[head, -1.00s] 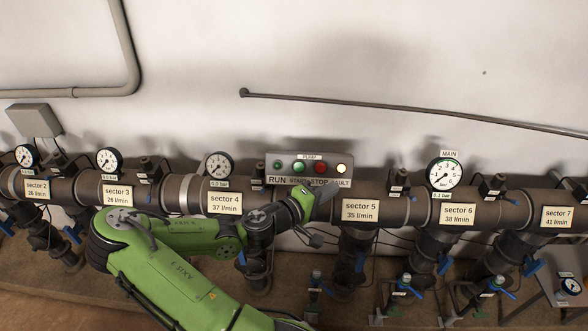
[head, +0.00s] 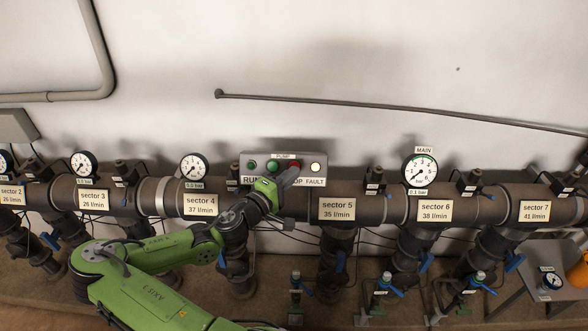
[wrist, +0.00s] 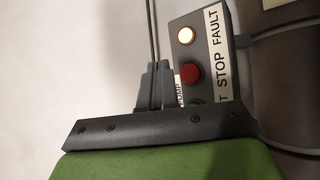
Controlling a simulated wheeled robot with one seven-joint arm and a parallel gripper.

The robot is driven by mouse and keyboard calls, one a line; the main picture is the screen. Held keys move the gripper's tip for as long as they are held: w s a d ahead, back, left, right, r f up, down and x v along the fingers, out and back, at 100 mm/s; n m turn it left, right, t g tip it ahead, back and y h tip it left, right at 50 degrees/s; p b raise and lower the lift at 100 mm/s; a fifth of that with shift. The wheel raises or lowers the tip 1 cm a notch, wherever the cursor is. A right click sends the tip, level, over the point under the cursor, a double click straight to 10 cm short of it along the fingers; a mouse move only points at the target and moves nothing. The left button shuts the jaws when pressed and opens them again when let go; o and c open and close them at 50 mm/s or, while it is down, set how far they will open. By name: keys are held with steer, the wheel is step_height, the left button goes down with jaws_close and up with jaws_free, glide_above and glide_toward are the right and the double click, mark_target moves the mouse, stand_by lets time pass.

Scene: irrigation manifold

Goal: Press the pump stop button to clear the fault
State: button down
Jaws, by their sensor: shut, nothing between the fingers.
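The grey pump panel (head: 246,156) is mounted behind the main pipe in the head view. The red stop button (head: 294,163) is on it, partly covered by my gripper from below. The stop button shows whole in the wrist view (wrist: 191,74), between the lit fault lamp (wrist: 185,36) and a partly hidden green button (wrist: 195,101). The fault lamp also glows pale in the head view (head: 316,167). My gripper (head: 291,174) is shut and empty. In the wrist view its fingers (wrist: 155,80) lie just left of the stop button; I cannot tell whether they touch the panel.
The thick main pipe (head: 387,210) with sector labels runs across below the panel. Pressure gauges stand along it, including the main gauge (head: 420,169). Valves with blue handles hang below. A thin conduit (head: 350,103) crosses the wall above; the wall between is clear.

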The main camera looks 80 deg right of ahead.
mark_target(299, 165)
steer(key=shift+w+d+f+b, duration=0.15)
steer(key=shift+d+f, duration=0.2)
steer(key=shift+d, duration=0.25)
steer(key=shift+w+d+f+b, duration=0.1)
steer(key=shift+d+f+b, duration=0.1)
steer(key=shift+d+f, duration=0.3)
steer(key=shift+w+d+f+b, duration=0.15)
steer(key=shift+d+f, duration=0.1)
steer(key=shift+d, duration=0.45)
stand_by(0.6)
steer(key=shift+d+f, duration=0.2)
steer(key=shift+d, duration=0.15)
steer(key=shift+w+d+f+b, duration=0.15)
steer(key=shift+d+f+b, duration=0.2)
steer(key=shift+d, duration=0.1)
stand_by(0.6)
steer(key=shift+a+r, duration=0.1)
steer(key=shift+s+a+r, duration=0.2)
steer(key=shift+a+r, duration=0.25)
steer(key=shift+a, duration=0.3)
steer(key=a, duration=0.1)
steer(key=a+r+p, duration=0.1)
steer(key=s+a+r, duration=0.1)
steer(key=a, duration=0.1)
steer(key=shift+a+r+p, duration=0.1)
steer(key=shift+r+p, duration=0.15)
steer(key=shift+p, duration=0.05)
